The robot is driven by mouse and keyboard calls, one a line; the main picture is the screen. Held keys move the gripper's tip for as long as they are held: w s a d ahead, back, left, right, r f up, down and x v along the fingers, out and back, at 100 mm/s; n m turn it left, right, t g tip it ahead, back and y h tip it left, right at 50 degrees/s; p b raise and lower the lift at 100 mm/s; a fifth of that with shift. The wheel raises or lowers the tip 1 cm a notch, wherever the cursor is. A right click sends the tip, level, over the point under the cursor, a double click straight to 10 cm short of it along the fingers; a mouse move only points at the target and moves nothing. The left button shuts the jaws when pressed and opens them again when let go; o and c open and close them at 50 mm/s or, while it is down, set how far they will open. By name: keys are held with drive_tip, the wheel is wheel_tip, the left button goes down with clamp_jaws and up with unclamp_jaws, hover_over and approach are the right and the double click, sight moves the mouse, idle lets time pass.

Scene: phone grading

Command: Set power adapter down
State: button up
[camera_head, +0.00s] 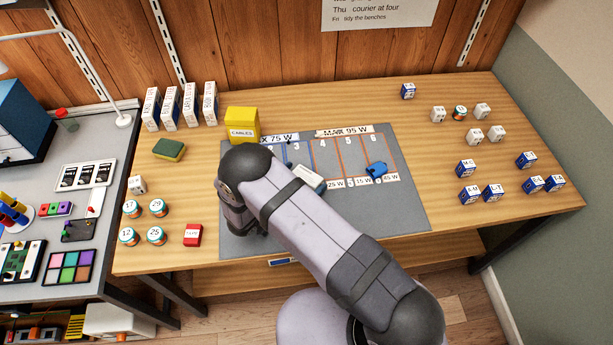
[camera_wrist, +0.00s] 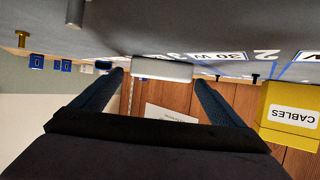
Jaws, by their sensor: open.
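A white block, which looks like the power adapter (camera_wrist: 162,70), shows between the fingers of my gripper (camera_wrist: 158,92) in the wrist view, at the mat's surface. The fingers stand wide apart, with a gap on each side of the block. In the head view a pale block (camera_head: 309,178) lies on the grey mat (camera_head: 405,213), partly hidden by my arm; it may be the same one. The mat has numbered lanes and wattage labels.
A blue item (camera_head: 376,170) lies on the mat's right lanes. A yellow CABLES box (camera_head: 242,124) stands at the mat's back left. White and blue cubes stand at the right; round tins (camera_head: 158,208) and a red box (camera_head: 193,235) stand at the left.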

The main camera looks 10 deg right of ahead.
drive_tip(key=b+v, duration=0.2)
drive_tip(key=v, duration=0.7)
drive_tip(key=w+a+r+n+g+y, duration=0.1)
drive_tip(key=w+a+r+n+y, duration=0.25)
drive_tip(key=w+r+y, duration=0.5)
drive_tip(key=s+d+n+g, duration=0.1)
drive_tip(key=s+d+g, duration=0.2)
drive_tip(key=s, duration=0.6)
drive_tip(key=s+d+r+n+g, duration=0.1)
drive_tip(key=s+d+n+g, duration=0.1)
drive_tip(key=s+d, duration=0.6)
drive_tip(key=s+d+r+n+g+y, duration=0.1)
drive_tip(key=s+d+n+g, duration=0.1)
drive_tip(key=s+d, duration=0.4)
drive_tip(key=s+g, duration=0.1)
drive_tip(key=s, duration=0.3)
drive_tip(key=shift+d+r+g, duration=0.2)
drive_tip(key=shift+g, duration=0.1)
drive_tip(key=shift+n, duration=0.25)
